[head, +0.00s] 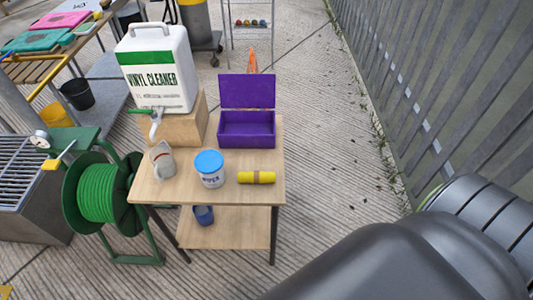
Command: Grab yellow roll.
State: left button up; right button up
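The yellow roll (257,177) lies on its side on the wooden table (245,200), near the table's right front part. It has a darker band around its middle. A white tub with a blue lid (209,163) stands just left of it, and an open purple box (247,130) stands behind it. Nothing covers the roll. A dark arm part of mine fills the lower right of the head view. Neither of my grippers shows in this view.
A grey jug (161,160) stands at the table's left. Behind it a vinyl cleaner canister (158,70) sits on a wooden block (186,127). A green hose reel (98,193) stands left of the table. A metal fence (450,90) runs along the right, with open paving (335,140) between.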

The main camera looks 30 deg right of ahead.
aim_at(255, 177)
jog(key=i+l+u, duration=0.1)
jog(key=l+u, duration=0.25)
jog(key=l, duration=0.55)
jog(key=l+u, duration=0.35)
jog(key=l, duration=0.5)
jog(key=k+l+u, duration=0.15)
jog(key=l+u, duration=0.2)
jog(key=l, duration=0.55)
